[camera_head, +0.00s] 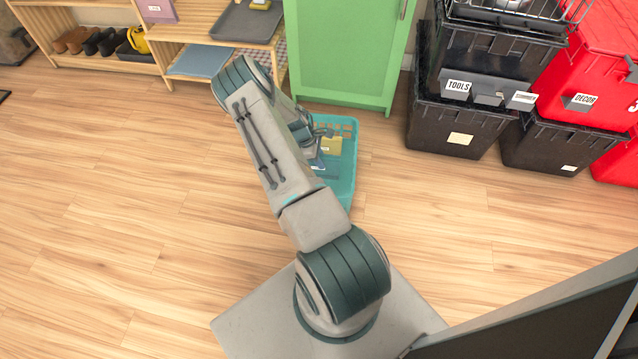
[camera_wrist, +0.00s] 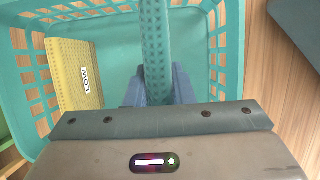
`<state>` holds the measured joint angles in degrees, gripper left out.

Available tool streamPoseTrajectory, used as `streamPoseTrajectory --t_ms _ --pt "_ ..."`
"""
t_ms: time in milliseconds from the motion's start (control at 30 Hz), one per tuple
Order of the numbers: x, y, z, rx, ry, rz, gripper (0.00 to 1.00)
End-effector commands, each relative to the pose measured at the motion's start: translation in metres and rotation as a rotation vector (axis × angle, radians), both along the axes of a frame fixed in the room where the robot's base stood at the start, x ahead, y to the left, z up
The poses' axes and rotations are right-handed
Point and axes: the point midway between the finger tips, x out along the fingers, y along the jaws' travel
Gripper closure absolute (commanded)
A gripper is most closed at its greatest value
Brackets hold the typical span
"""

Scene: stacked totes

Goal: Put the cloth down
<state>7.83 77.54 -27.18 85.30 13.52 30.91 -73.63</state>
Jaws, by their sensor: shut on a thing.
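In the wrist view my gripper (camera_wrist: 157,88) is shut on a teal dotted strip (camera_wrist: 156,45), which looks like the cloth. The strip runs from between the fingers to the top edge of the picture. Behind it is a teal basket (camera_wrist: 27,92) with slotted walls. My gripper is above the basket; I cannot tell whether the strip touches its floor. In the head view the basket (camera_head: 349,183) stands on the wood floor, partly behind my arm, and the cloth cannot be made out there.
A yellow box (camera_wrist: 75,75) with a white label is in the basket at the left; it also shows in the head view (camera_head: 331,146). A green cabinet (camera_head: 345,50) stands behind the basket. Black totes (camera_head: 455,125) are stacked at the right. The floor at the left is clear.

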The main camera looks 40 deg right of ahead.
Motion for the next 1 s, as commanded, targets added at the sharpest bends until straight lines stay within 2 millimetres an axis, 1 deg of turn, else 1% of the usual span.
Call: streamPoseTrajectory --t_ms 33,100,200,367,533,600,833,967,1000 --pt "0.0 0.0 -0.013 0.0 0.001 0.002 1.0" --pt "-0.001 0.0 -0.028 0.0 0.003 0.002 1.0" --pt "0.0 0.0 -0.045 -0.001 0.002 0.003 1.0" --pt "0.0 0.0 -0.058 -0.001 0.001 0.003 1.0" --pt "0.0 0.001 -0.084 0.001 0.003 0.004 1.0" --pt "0.001 0.001 -0.087 0.0 0.0 0.003 1.0" --pt "0.0 0.001 -0.086 0.0 0.0 0.003 1.0" --pt "0.0 0.001 -0.091 0.002 0.0 0.003 1.0" --pt "0.0 0.0 -0.089 0.001 0.001 0.003 0.67"
